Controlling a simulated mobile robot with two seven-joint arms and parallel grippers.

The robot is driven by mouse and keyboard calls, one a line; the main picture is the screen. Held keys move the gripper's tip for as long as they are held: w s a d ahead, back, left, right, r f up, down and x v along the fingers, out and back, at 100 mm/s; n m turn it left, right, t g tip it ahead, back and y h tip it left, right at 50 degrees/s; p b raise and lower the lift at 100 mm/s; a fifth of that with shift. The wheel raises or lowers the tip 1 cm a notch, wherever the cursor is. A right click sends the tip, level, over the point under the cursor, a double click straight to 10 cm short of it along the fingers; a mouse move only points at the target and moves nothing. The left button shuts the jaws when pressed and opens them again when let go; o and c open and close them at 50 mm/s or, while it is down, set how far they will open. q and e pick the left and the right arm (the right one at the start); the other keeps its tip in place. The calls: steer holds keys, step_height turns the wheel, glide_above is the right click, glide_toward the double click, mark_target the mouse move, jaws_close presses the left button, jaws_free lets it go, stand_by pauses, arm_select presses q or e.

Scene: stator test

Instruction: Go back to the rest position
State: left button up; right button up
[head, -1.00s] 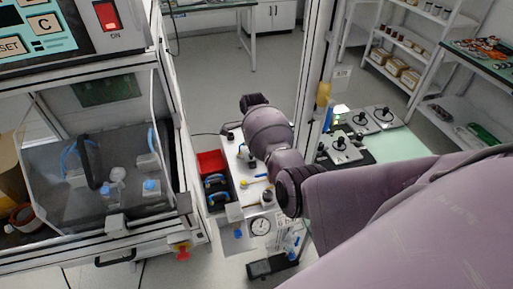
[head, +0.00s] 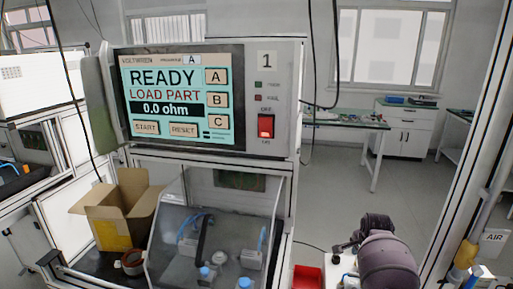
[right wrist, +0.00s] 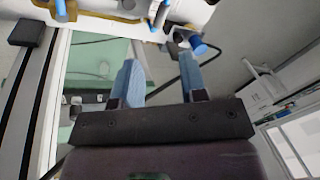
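My right arm (head: 385,265) shows at the bottom right of the head view, its fingers not clearly visible there. In the right wrist view my right gripper (right wrist: 158,62) has two blue fingers set well apart with nothing between them. It is open and empty. My left gripper is in neither current view. The tester (head: 205,95) stands in the middle left of the head view. Its screen reads READY, LOAD PART, 0.0 ohm. Below it is a clear-sided test chamber (head: 170,245) with blue-tipped fixtures inside.
A red bin (head: 307,279) sits by the right arm at the bottom edge. An open cardboard box (head: 122,205) stands left of the chamber. A metal post (head: 460,150) rises at the right. Floor (head: 350,205) is clear toward the back bench (head: 345,122).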

steer(key=w+r+n+t+h, duration=0.1)
steer(key=w+r+n+t, duration=0.2)
steer(key=r+n+t, duration=0.15)
steer(key=s+a+r+n+t+b, duration=0.1)
steer(key=s+a+r+n+t, duration=0.1)
steer(key=s+n+t, duration=0.5)
arm_select(q)
steer(key=shift+w+f+b, duration=0.5)
steer(key=shift+f+b, duration=0.15)
steer(key=shift+b, duration=0.25)
arm_select(e)
steer(key=s+a+f+n+g, duration=0.1)
steer(key=s+f, duration=0.4)
steer(key=s, duration=0.6)
steer(key=s+a+f+n+g+y, duration=0.1)
steer(key=s+a+f, duration=0.1)
steer(key=s+f, duration=0.4)
steer(key=s+a+f+n+g, duration=0.1)
steer(key=s+f, duration=0.4)
steer(key=s, duration=1.1)
steer(key=shift+a+f+n, duration=0.15)
steer(key=shift+a+n, duration=0.05)
steer(key=shift+n, duration=0.15)
